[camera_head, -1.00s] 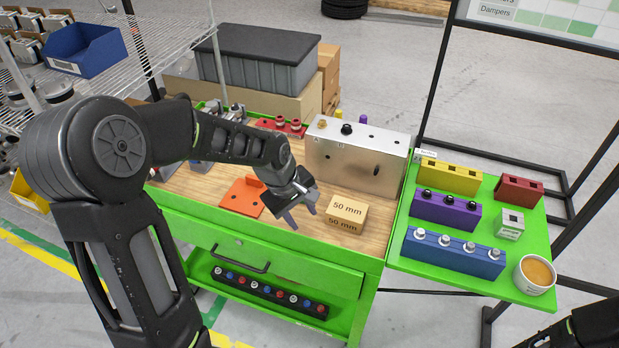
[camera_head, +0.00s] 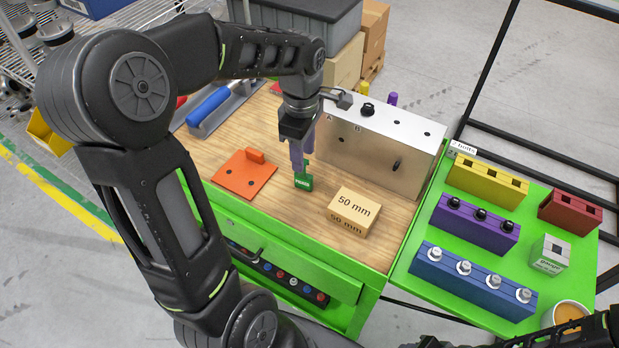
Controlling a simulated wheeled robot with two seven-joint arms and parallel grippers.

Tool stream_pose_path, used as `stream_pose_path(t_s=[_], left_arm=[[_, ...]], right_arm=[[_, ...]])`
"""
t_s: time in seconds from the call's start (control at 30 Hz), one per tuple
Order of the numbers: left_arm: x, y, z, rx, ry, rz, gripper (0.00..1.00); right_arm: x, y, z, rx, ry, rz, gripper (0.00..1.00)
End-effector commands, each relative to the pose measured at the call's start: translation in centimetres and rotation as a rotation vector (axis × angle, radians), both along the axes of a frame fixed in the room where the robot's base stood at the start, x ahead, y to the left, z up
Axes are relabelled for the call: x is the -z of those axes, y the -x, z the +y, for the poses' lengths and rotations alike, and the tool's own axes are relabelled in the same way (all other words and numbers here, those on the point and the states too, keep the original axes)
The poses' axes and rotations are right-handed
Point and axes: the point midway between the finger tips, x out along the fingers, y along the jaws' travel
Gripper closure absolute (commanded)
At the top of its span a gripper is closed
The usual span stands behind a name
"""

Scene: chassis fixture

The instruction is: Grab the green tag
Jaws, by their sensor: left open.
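A small green tag (camera_head: 303,182) with pale lettering is on the wooden bench top, between the orange plate and the 50 mm block. My left gripper (camera_head: 302,168) points down right at the tag, its fingers at the tag's upper part. The jaws are open; from this angle I cannot tell whether they touch the tag. Part of the tag's top is hidden by the fingers. Only a dark piece of my right arm shows at the lower right edge; its gripper is not visible.
An orange plate (camera_head: 245,174) lies left of the tag and a 50 mm block (camera_head: 354,211) lies right of it. A metal box (camera_head: 380,150) stands behind. A green side shelf (camera_head: 405,262) holds coloured blocks and a cup (camera_head: 568,312).

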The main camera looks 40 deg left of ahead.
Motion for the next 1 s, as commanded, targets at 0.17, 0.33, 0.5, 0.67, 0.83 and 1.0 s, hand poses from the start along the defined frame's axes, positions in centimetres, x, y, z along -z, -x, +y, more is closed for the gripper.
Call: stream_pose_path(t_s=[0.17, 0.33, 0.5, 0.67, 0.83, 1.0], left_arm=[[1.7, 0.1, 0.1, -0.006, -0.001, 0.002, 0.59], [1.8, 0.1, 0.1, -0.008, -0.001, 0.002, 0.59], [1.7, 0.1, 0.1, -0.007, -0.001, 0.002, 0.59], [2.2, 0.1, 0.1, -0.007, -0.001, 0.004, 0.59], [4.0, 0.1, 0.0, -0.006, -0.002, 0.006, 0.59], [4.4, 0.1, 0.1, -0.006, -0.001, 0.002, 0.59]], right_arm=[[1.7, -0.1, 0.0, -0.001, -0.002, -0.004, 0.64], [1.8, -0.2, 0.0, -0.001, -0.002, -0.005, 0.64], [1.7, -0.2, 0.0, -0.001, -0.002, -0.006, 0.64], [1.7, -0.2, 0.1, -0.001, -0.002, -0.006, 0.64], [1.6, -0.2, 0.1, -0.001, -0.002, -0.006, 0.64], [1.6, -0.2, 0.0, -0.001, -0.002, -0.006, 0.64]])
